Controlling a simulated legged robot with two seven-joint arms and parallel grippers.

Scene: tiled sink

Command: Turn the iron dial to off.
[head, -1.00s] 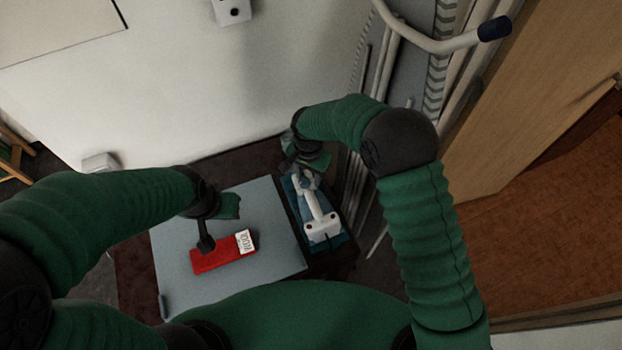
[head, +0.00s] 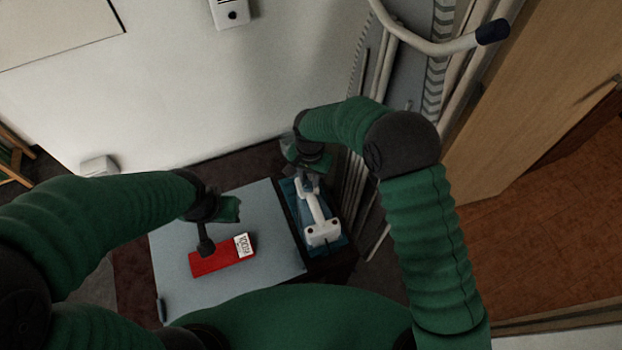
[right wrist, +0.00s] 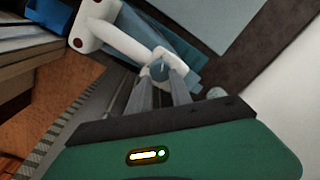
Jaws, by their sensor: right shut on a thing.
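The iron (head: 321,229) is white with a blue-teal body and lies on a dark surface right of the grey board. My right gripper (head: 305,172) is at the far end of the iron. In the right wrist view its two grey fingers (right wrist: 160,84) are shut on the dial, one on each side. My left gripper (head: 228,210) hangs over the grey board; its fingers are too dark to read.
A red box with a white label (head: 222,258) lies on the grey board (head: 270,275) below my left gripper. White pipes (head: 378,75) and a curved rail (head: 430,42) stand right of the iron. The white wall (head: 150,90) is behind.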

